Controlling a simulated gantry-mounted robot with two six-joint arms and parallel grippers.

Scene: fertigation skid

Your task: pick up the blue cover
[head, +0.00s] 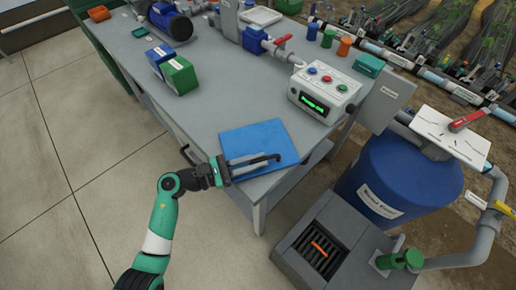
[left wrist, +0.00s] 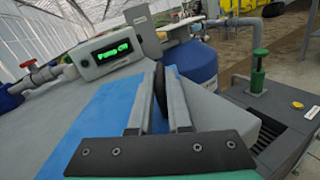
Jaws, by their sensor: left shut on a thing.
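The blue cover (head: 258,136) is a flat square panel with a dark bar handle, lying on the front end of the grey bench (head: 218,106). It looks flat, and I cannot tell any gap beneath it. My left gripper (head: 256,159) reaches in over its near edge and is shut on the handle. In the left wrist view the two fingers (left wrist: 160,98) stand on either side of the dark upright handle (left wrist: 160,82), with the blue cover (left wrist: 104,112) beneath. My right gripper is not in view.
A white control box (head: 323,92) with buttons and a green display stands behind the cover. Blue and green boxes (head: 179,76) sit further left. A blue tank (head: 385,180) and a grated grey unit (head: 325,250) stand right of the bench. Bench left of the cover is clear.

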